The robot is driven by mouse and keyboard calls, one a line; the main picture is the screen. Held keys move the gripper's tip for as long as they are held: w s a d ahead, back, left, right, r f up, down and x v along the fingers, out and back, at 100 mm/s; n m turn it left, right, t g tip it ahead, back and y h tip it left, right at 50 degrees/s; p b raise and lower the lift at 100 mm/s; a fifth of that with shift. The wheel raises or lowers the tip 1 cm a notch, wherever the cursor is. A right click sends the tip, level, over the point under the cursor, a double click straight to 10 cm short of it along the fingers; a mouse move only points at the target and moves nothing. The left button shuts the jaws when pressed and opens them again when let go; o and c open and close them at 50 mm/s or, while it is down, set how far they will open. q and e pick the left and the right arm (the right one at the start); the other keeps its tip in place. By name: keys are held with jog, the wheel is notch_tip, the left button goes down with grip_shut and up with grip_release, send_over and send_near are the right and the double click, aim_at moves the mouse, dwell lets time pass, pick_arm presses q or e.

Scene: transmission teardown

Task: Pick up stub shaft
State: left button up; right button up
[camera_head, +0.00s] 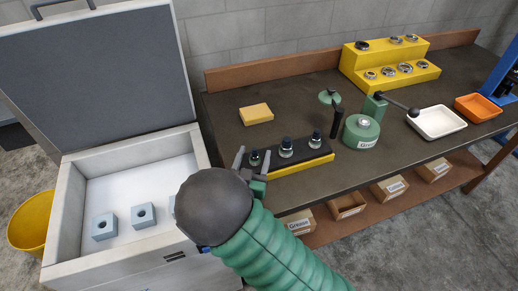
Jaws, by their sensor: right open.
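A black-topped yellow rack (302,166) on the bench holds three upright dark metal parts in a row. The left part (254,157) is smaller, and the middle part (286,148) and right part (315,139) have shiny tops. Any of them may be the stub shaft; I cannot tell which for sure. My right gripper (253,156) is open at the left end of the rack, with its fingers on either side of the left part as seen here. I cannot tell whether they touch it. My dark wrist hides the rack's near left corner. My left gripper is out of view.
An open grey case (66,226) with blue blocks stands left. On the bench (226,147) are a yellow block (256,113), a green cylinder (361,132), a yellow stepped rack (372,88), a white tray (438,122) and an orange tray (478,108). Boxes sit on the shelf below.

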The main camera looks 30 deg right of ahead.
jog(key=shift+s+a+r+h, duration=0.2)
jog(key=shift+s+h, duration=0.1)
jog(key=shift+s, duration=0.05)
jog(key=shift+c, duration=0.4)
jog(key=shift+a+r, duration=0.15)
jog(key=shift+a, duration=0.15)
jog(key=shift+c, duration=1.3)
jog(key=shift+s+d, duration=0.1)
jog(key=shift+c, duration=1.1)
jog(key=shift+d+f, duration=0.2)
jog(key=shift+d, duration=0.35)
jog(key=c, duration=0.5)
grip_shut()
jog(key=shift+a, duration=0.25)
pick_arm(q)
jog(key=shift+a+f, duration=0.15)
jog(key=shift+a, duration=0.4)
